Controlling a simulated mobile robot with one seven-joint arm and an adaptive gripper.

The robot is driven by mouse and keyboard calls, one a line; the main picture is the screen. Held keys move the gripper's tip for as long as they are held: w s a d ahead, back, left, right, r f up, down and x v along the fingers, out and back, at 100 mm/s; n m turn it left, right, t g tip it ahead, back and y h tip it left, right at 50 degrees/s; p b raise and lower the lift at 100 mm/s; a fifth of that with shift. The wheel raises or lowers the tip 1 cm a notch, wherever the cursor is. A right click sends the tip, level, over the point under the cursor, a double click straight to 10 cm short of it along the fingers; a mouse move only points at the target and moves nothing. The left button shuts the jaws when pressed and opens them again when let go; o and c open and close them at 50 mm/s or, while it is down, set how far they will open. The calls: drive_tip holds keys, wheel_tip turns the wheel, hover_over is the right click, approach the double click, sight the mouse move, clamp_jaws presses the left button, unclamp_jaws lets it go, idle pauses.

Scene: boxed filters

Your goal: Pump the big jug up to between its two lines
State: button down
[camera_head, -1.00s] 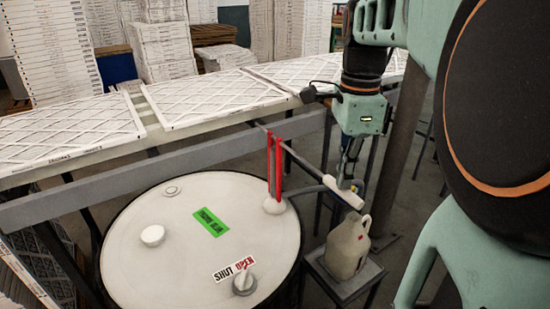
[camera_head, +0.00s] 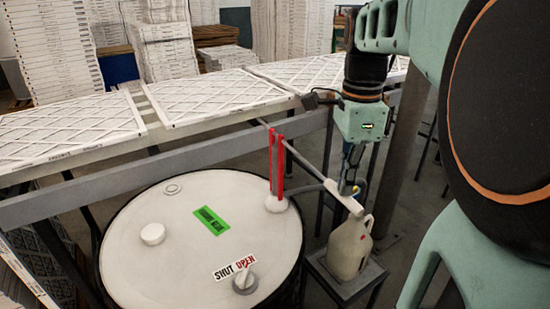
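The big jug (camera_head: 349,250), pale beige with a loop handle, stands upright on a small dark stand (camera_head: 343,284) right of a drum (camera_head: 190,255). I cannot make out its two lines or its liquid level. The pump stands at the drum's right edge, with two red uprights (camera_head: 277,165) on a white base. A grey lever (camera_head: 306,165) slopes down right from them to a pale grip bar (camera_head: 345,200) above the jug. My gripper (camera_head: 351,186) is at this bar from above and behind. Its fingers are small and partly hidden, so their closure is unclear.
The valve knob (camera_head: 244,281) on the drum lid appears turned toward OPEN. A green label (camera_head: 212,221) and a white cap (camera_head: 153,234) are also on the lid. A rail and a table of filters (camera_head: 220,95) run behind. A post (camera_head: 405,130) stands right of my gripper.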

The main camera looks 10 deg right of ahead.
sight(344, 198)
drive_tip(key=shift+s+f, duration=0.1)
drive_tip(key=shift+f, duration=0.15)
drive_tip(key=shift+f+b, duration=0.7)
drive_tip(key=shift+f, duration=0.3)
drive_tip(key=shift+f+b, duration=0.55)
drive_tip(key=shift+f, duration=0.3)
drive_tip(key=shift+r, duration=0.1)
wheel_tip(344, 198, up, 16)
drive_tip(key=p, duration=1.4)
drive_tip(key=shift+w, duration=0.2)
